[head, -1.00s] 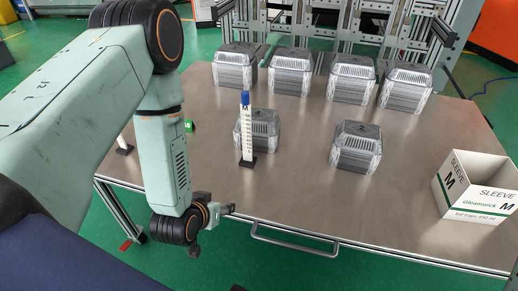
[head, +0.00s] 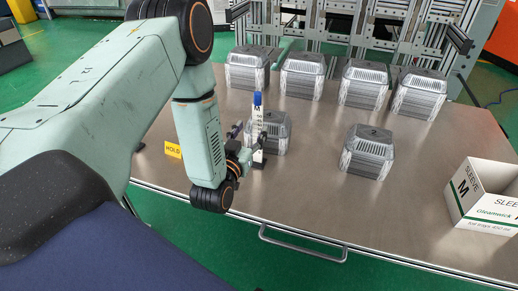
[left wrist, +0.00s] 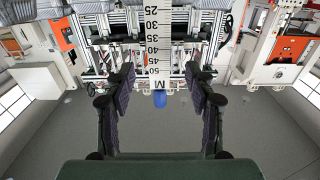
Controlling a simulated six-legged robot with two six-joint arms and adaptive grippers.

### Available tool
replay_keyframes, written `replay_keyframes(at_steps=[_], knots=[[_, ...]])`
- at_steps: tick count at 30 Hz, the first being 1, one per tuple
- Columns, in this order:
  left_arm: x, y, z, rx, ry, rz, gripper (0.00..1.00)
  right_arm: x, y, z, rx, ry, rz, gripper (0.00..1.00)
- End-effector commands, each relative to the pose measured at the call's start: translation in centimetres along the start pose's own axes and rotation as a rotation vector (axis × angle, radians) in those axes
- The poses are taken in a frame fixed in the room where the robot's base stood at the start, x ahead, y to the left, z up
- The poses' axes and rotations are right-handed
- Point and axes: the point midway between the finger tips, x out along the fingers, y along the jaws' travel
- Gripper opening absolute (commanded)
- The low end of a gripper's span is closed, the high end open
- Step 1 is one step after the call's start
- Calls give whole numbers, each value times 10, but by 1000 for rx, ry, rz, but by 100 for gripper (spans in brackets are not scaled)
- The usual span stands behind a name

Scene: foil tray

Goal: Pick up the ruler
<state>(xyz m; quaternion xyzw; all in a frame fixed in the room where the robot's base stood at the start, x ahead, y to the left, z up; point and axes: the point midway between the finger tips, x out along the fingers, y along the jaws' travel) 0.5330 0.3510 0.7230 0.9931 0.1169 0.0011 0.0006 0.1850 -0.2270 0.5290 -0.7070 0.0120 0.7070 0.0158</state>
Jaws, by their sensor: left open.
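The ruler (head: 257,126) is a white upright strip with dark marks and a blue top end, standing in a small black base on the metal table. My left gripper (head: 243,142) is open, right beside the ruler at its lower half. In the left wrist view the ruler (left wrist: 158,40) appears upside down, with its scale, a letter M and the blue end. It shows between the two spread fingers of the gripper (left wrist: 160,75), with space on both sides. My right gripper is not in view.
Stacks of foil trays stand in a back row (head: 303,75), with one stack (head: 369,152) at front right and another (head: 274,133) just behind the ruler. A white sleeve box (head: 482,203) is at the right edge. A yellow HOLD sign (head: 173,149) lies left of my arm.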

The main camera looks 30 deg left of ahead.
Motion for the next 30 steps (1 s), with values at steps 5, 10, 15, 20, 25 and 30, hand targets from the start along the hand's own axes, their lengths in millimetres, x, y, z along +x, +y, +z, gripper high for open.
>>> replay_keyframes(at_steps=[5, 10, 15, 20, 25, 30], knots=[[21, 0, -4, -1, 3, 0, 55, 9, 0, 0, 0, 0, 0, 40], [46, 1, -6, 0, 1, 2, 55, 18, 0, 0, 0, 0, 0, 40], [58, 3, -8, 0, -1, 4, 55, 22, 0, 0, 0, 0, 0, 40], [59, 3, -8, 0, -3, 4, 55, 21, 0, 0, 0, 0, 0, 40], [59, 3, -8, 0, -3, 4, 45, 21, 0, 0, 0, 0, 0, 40], [59, 3, -8, 0, -3, 4, 31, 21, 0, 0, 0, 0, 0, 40]])
